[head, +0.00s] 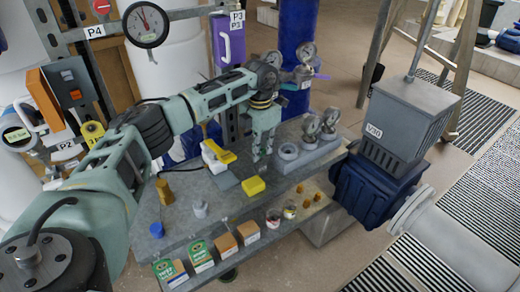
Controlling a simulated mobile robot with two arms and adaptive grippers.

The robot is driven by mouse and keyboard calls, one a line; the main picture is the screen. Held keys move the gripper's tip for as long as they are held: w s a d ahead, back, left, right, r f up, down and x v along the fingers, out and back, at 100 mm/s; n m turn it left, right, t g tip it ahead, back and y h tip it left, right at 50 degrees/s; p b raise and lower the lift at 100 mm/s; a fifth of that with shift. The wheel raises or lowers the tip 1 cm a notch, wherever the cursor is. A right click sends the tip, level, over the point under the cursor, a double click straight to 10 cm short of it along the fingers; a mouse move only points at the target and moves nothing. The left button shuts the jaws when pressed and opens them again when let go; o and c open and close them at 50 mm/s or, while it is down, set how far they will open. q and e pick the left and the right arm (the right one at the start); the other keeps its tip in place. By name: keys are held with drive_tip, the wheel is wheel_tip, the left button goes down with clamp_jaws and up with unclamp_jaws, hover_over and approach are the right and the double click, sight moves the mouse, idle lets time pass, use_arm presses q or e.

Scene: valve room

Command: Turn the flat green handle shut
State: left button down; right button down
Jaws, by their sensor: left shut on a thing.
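My left gripper (262,157) hangs fingers down over the grey workbench, its arm coming in from the left. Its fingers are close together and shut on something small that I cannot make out. Just below the fingertips lies a yellow block (253,186), and the grey valve block (300,157) is to the right. I cannot pick out a flat green handle; the gripper and its arm hide part of the area behind them. My right gripper is not in view.
Gauges (311,125) stand on the bench's right end. A grey and blue motor unit (405,115) stands close on the right. A blue pipe (298,30) and purple box (229,45) are behind.

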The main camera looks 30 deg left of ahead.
use_arm(q)
drive_tip(key=shift+m, duration=0.6)
drive_tip(key=c, duration=1.8)
unclamp_jaws()
drive_tip(key=shift+c, duration=0.2)
wheel_tip(320, 180, up, 12)
